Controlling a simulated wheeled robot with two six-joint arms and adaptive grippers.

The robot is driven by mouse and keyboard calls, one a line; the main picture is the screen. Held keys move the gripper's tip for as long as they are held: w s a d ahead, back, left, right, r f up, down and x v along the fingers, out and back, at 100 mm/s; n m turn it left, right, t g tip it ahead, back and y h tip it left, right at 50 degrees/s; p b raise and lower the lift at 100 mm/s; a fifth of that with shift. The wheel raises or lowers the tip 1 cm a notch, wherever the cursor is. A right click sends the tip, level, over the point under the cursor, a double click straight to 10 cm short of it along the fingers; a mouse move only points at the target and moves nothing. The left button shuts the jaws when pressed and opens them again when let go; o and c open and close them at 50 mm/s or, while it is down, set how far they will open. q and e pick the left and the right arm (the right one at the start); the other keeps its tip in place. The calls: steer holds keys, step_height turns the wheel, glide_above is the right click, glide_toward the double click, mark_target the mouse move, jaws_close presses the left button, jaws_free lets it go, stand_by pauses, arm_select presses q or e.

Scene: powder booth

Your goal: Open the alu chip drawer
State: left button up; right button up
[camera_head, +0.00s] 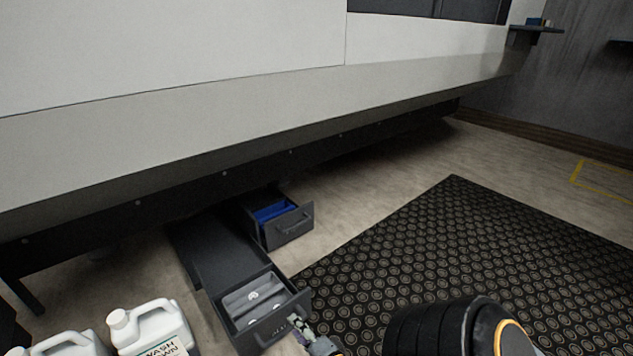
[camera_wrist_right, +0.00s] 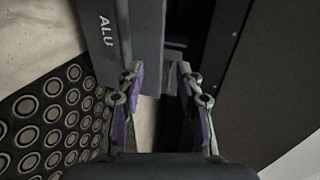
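The alu chip drawer (camera_head: 300,300) stands pulled out at the bottom centre of the head view. It is a dark grey box with light grey contents inside. Its front panel, marked ALU, shows at the upper left of the right wrist view (camera_wrist_right: 121,22). My right gripper (camera_wrist_right: 163,82) is open, with purple pads on both fingers. It is at the drawer's front; one finger overlaps the front panel in the wrist view, and I cannot tell whether it touches. The gripper shows only partly in the head view (camera_head: 308,335). My left gripper is not in view.
A second drawer (camera_head: 290,227) with a blue inside stands open behind, under the white booth (camera_head: 200,45). White jugs (camera_head: 150,330) stand at the lower left. A black studded mat (camera_head: 470,250) covers the floor to the right, clear of objects.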

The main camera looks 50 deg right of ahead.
steer(key=f+b+v, duration=0.1)
steer(key=v, duration=0.7)
stand_by(0.4)
steer(key=shift+s, duration=0.1)
stand_by(0.5)
